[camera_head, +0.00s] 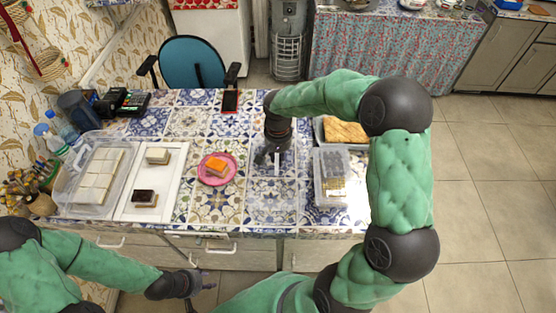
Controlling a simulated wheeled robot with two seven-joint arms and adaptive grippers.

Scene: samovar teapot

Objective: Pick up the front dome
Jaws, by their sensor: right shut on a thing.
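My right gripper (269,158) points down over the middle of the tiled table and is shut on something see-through. A faint clear dome (272,204) shows just below and in front of it; its outline is hard to make out against the tile pattern. Another clear container (331,177) stands to the right with rows of small pieces in it. My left gripper (203,284) is open and empty, low in front of the table's drawers.
A pink plate (229,176) with an orange-topped piece lies left of my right gripper. A white board (167,205) holds two small blocks. A clear bin (72,188) of pale slabs stands at the left. A phone (230,101) lies at the back edge.

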